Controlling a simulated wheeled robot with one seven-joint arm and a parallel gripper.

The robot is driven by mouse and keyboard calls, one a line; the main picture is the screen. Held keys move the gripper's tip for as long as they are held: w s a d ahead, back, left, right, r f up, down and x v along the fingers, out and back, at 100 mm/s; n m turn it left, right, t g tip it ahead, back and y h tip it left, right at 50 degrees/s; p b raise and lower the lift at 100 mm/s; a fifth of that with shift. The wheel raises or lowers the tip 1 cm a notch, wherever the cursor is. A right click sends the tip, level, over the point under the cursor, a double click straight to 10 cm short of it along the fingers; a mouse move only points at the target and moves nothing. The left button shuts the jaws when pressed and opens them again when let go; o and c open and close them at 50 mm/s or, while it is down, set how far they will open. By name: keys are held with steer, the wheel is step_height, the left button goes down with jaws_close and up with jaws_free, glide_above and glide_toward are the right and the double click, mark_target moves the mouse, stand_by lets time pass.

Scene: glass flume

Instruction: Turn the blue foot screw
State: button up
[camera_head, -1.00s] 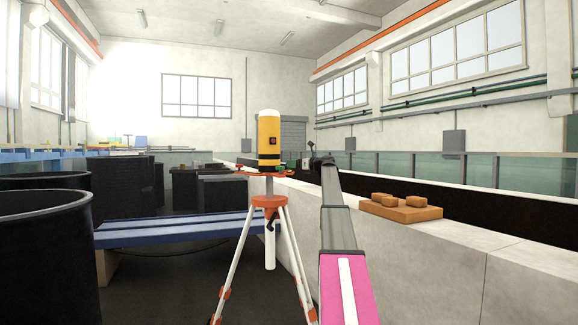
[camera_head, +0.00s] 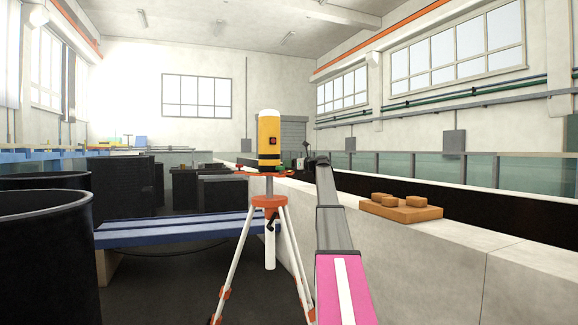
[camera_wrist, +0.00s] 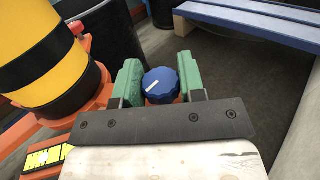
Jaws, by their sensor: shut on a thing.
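The blue foot screw (camera_wrist: 160,84) is a ribbed knob with a white mark pointing to the lower left in the wrist view. My gripper (camera_wrist: 160,68) is shut on it, one green finger on each side. The screw sits beside the orange base (camera_wrist: 100,98) of the yellow and black instrument (camera_wrist: 45,55). In the head view the instrument (camera_head: 268,140) stands on a tripod (camera_head: 243,258) with an orange head. My gripper's end is small there, at the instrument's right, and the blue screw cannot be made out.
A blue-slatted bench (camera_head: 170,229) stands behind the tripod, and a black tank (camera_head: 45,255) is at the left. A pale wall (camera_head: 450,255) runs along the right, with an orange-brown block (camera_head: 405,211) on top. A yellow level strip (camera_wrist: 48,158) lies near the base.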

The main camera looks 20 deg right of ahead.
steer(key=shift+s+m+t+h, duration=0.1)
steer(key=shift+m+t+h, duration=0.2)
steer(key=shift+h, duration=0.1)
steer(key=shift+s+a+m+t+h, duration=0.1)
steer(key=shift+a+m+t+h, duration=0.05)
steer(key=shift+m+t+h, duration=0.95)
steer(key=m+h, duration=0.1)
steer(key=h, duration=0.1)
steer(key=m+t+h, duration=0.1)
steer(key=shift+f+t+h, duration=0.1)
steer(key=shift+t+h, duration=0.2)
steer(key=shift+h, duration=0.1)
steer(key=shift+m+t+h, duration=0.25)
steer(key=shift+m+h, duration=1)
steer(key=shift+h, duration=0.55)
steer(key=shift+m+t+h, duration=0.25)
steer(key=shift+m+h, duration=1)
steer(key=shift+h, duration=0.55)
steer(key=shift+m+h, duration=0.5)
steer(key=shift+h, duration=0.3)
steer(key=o, duration=0.9)
steer(key=shift+d, duration=0.2)
steer(key=shift+o, duration=0.2)
steer(key=s+a, duration=0.1)
steer(key=s, duration=0.9)
steer(key=shift+s+a, duration=0.25)
